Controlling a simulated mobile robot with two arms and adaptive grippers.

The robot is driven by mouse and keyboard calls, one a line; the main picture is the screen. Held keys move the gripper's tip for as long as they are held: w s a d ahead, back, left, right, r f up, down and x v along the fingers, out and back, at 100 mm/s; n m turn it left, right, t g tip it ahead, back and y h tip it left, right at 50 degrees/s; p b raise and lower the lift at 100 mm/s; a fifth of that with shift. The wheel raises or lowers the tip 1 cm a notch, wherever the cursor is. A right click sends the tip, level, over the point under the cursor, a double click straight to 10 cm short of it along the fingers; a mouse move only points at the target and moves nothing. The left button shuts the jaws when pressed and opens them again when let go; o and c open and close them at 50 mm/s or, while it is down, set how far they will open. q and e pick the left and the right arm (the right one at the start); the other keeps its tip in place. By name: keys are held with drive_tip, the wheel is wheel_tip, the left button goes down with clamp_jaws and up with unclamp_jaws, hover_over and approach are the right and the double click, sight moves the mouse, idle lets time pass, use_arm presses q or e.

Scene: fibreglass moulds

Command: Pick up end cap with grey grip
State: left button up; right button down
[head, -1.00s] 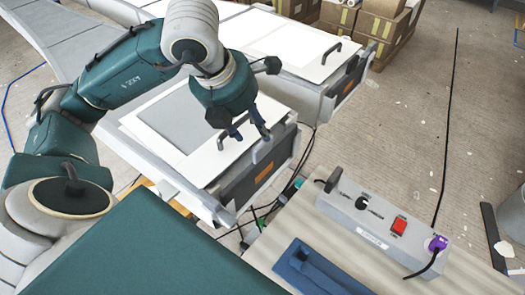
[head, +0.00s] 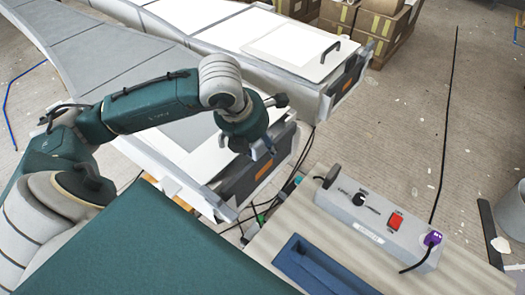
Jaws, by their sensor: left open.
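An end cap (head: 240,186), a dark grey plate with an orange label, closes the near end of the closer white mould. Its grey grip, at the top edge, is mostly hidden behind my left gripper (head: 262,152). The left gripper points down over that edge with its fingers apart. I cannot tell whether the fingers touch the grip or stand around it. A similar dark end cap (head: 342,88) with an orange label sits on the mould behind. My right gripper is out of view.
A grey control box (head: 375,222) with a red switch stands on the bench at right, beside a blue recessed tray (head: 318,268). Cables lie between bench and mould. Cardboard boxes (head: 385,25) stand at the back.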

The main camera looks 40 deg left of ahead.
use_arm(q)
clamp_jaws()
drive_tip(key=shift+r, duration=0.1)
